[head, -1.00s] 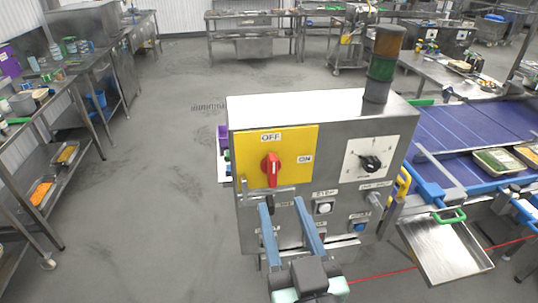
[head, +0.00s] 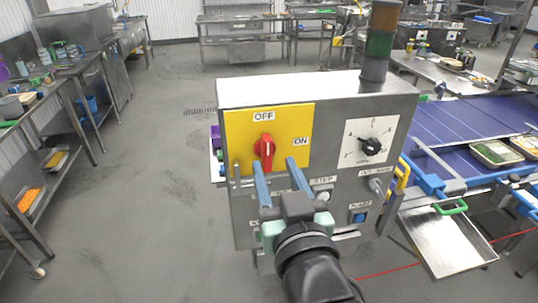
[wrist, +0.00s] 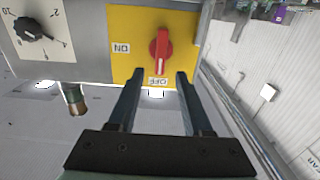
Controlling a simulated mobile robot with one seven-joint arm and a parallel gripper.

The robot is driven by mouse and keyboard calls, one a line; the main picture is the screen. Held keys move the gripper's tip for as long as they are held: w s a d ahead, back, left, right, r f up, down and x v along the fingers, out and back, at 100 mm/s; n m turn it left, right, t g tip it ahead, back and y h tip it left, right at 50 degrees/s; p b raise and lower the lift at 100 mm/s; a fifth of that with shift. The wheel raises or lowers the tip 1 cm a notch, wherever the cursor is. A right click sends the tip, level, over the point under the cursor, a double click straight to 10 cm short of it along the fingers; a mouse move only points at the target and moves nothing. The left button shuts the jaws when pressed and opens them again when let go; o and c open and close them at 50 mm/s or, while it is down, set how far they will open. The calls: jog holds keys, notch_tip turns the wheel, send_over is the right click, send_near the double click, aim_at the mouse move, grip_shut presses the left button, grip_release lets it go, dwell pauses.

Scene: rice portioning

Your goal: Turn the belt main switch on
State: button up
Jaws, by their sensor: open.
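The belt main switch is a red rotary handle (head: 265,148) on a yellow plate (head: 293,122) at the upper left of the grey control box. OFF is printed above it and ON to its right. The handle stands upright, in line with OFF. My gripper (head: 273,163) is open and empty, its two blue fingers pointing at the plate just below the handle. In the wrist view, which is turned over, the red handle (wrist: 160,50) lies just beyond and between the fingertips (wrist: 158,73). Contact with it is not visible.
The control box (head: 300,93) also carries a black dial (head: 371,146), a white button (head: 323,197) and a blue button (head: 359,218). A signal tower (head: 380,45) stands on top. The blue conveyor (head: 460,125) lies at right. Floor at left is clear.

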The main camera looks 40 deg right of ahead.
aim_at(268, 149)
jog(key=shift+p+x, duration=0.75)
jog(key=shift+x, duration=2)
jog(key=shift+r, duration=0.1)
grip_shut()
